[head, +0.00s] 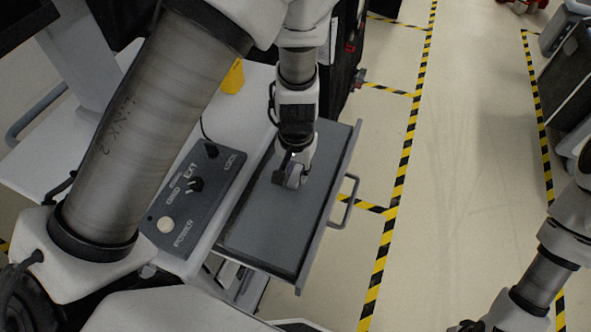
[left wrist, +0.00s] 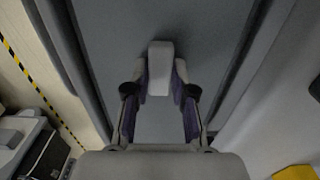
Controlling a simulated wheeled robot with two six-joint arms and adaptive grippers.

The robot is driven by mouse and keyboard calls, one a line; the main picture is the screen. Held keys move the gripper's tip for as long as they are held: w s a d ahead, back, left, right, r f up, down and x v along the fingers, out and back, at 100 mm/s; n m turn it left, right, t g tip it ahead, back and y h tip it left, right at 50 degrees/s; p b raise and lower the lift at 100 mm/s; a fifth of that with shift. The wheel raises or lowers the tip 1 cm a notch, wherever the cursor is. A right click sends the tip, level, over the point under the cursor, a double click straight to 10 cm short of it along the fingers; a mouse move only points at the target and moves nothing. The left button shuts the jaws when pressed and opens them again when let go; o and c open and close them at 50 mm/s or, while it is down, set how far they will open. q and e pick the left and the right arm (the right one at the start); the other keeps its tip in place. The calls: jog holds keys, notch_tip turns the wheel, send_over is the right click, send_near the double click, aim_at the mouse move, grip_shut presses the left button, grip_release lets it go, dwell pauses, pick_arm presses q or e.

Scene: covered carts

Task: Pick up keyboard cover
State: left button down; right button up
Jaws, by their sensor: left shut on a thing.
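The keyboard cover (head: 272,228) is a flat dark grey panel lying in the pulled-out drawer tray of the cart. It also fills the middle of the left wrist view (left wrist: 205,38). A pale block-like handle (left wrist: 160,62) stands up from it. My left gripper (head: 291,178) is over the upper middle of the cover. In the left wrist view the two fingers (left wrist: 161,92) are on either side of the handle, shut on it. The fingers partly hide the handle's sides. My right arm is at the right edge of the head view; its gripper is out of frame.
A control box (head: 190,205) with knobs and a POWER label sits on the white cart top, left of the drawer. The drawer has a bar handle (head: 347,203) on its right side. A yellow object (head: 233,78) is behind. Open floor with striped tape lies right.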

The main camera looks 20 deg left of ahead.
pick_arm(q)
jog(key=shift+r, duration=0.1)
notch_tip(320, 180, up, 9)
jog(key=p, duration=0.7)
jog(key=shift+p, duration=0.3)
dwell(1.2)
dwell(0.4)
